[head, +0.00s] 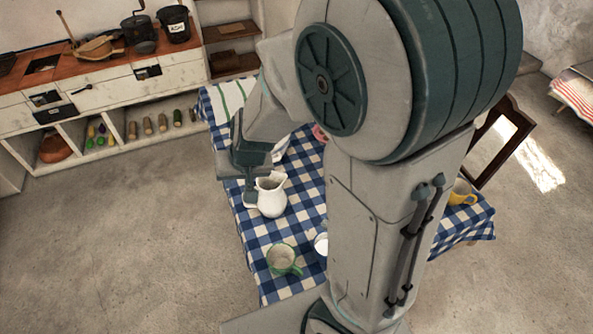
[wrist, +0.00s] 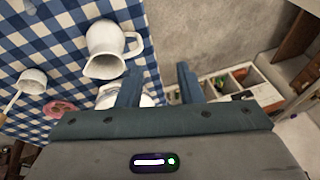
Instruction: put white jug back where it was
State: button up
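The white jug (head: 271,197) stands upright on the blue-and-white checked tablecloth (head: 262,235), near the table's left edge. In the wrist view the jug (wrist: 104,38) is at upper left, its mouth toward me and its handle on the right. My gripper (head: 248,192) is just left of the jug in the head view, pointing down. In the wrist view my gripper (wrist: 160,78) has its fingers apart with no object held between them; the jug's handle lies just past the left fingertip. I cannot tell whether a finger touches the handle.
A green-rimmed mug (head: 284,260) stands near the table's front, and a yellow mug (head: 461,193) at right. A white pan (wrist: 32,80) and a pink dish (wrist: 62,108) lie at left in the wrist view. The floor left of the table is clear.

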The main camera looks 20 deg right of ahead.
jog(key=s+d+r+h, duration=0.1)
jog(key=s+d+r, duration=0.3)
jog(key=s+r, duration=0.2)
jog(key=s+d+r+n+h, duration=0.1)
jog(key=s+d+r, duration=0.4)
jog(key=s+r, duration=0.2)
jog(key=shift+s+d+r+t, duration=0.15)
jog(key=shift+s+t, duration=0.15)
jog(key=shift+s, duration=0.05)
